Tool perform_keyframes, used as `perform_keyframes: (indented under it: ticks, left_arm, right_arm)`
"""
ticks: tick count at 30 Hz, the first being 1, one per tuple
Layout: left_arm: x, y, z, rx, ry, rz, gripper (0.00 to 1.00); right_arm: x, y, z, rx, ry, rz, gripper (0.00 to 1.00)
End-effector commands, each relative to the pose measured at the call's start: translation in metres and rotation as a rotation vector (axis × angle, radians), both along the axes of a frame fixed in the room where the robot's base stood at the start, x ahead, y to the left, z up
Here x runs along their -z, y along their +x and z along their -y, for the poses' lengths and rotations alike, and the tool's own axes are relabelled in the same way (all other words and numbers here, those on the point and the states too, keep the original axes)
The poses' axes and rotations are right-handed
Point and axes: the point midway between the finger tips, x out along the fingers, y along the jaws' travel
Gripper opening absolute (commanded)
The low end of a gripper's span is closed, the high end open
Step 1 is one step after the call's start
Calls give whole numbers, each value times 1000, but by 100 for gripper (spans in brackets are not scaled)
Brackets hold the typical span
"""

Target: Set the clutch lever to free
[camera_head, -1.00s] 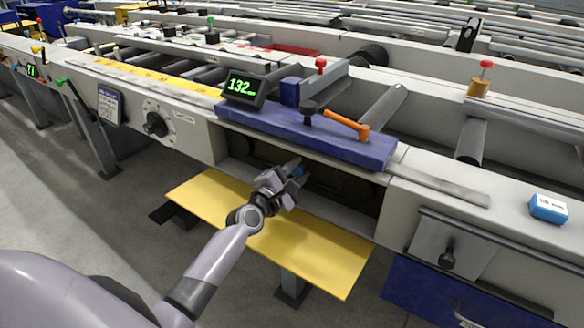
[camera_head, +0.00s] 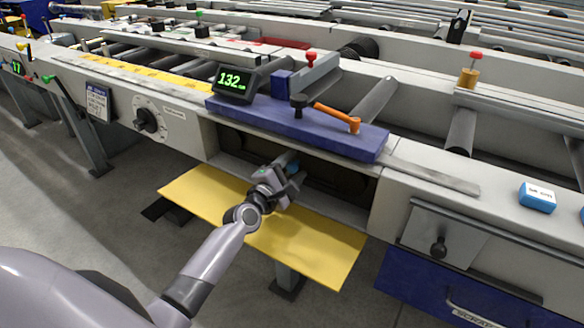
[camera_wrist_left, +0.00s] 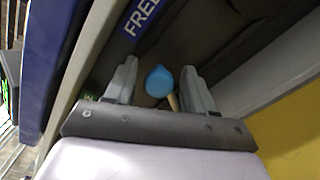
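The clutch lever has a round blue knob (camera_wrist_left: 159,81) on a thin light stem. It shows in the left wrist view inside the dark recess under the machine's front. In the head view, only a bit of blue (camera_head: 293,166) shows at my fingers. My left gripper (camera_wrist_left: 157,82) is open, with one finger on each side of the knob and gaps between. In the head view, my left gripper (camera_head: 287,176) reaches into the recess above the yellow plate. A blue label reading FREE (camera_wrist_left: 140,17) is beyond the knob, above it in the wrist view. My right gripper is out of view.
A yellow plate (camera_head: 310,245) juts out below the recess. A blue block (camera_head: 340,143) with an orange handle (camera_head: 337,117) overhangs it. A display reading 132 (camera_head: 234,82) and a dial (camera_head: 147,121) are to the left. A blue box (camera_head: 537,197) lies on the right ledge.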

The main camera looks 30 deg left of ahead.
Motion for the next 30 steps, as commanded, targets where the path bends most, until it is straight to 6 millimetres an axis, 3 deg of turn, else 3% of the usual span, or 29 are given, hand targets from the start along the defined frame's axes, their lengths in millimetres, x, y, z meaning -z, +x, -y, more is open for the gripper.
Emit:
perform_keyframes:
  ticks: [8, 21, 30]
  left_arm:
    - [0, -3, 0, 1, -4, -2, 54]
    - [0, -54, -4, 1, -1, -3, 54]
    - [0, -71, -6, 0, -1, 0, 54]
  right_arm:
    - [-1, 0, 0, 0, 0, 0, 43]
    - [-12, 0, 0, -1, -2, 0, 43]
    - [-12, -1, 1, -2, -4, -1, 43]
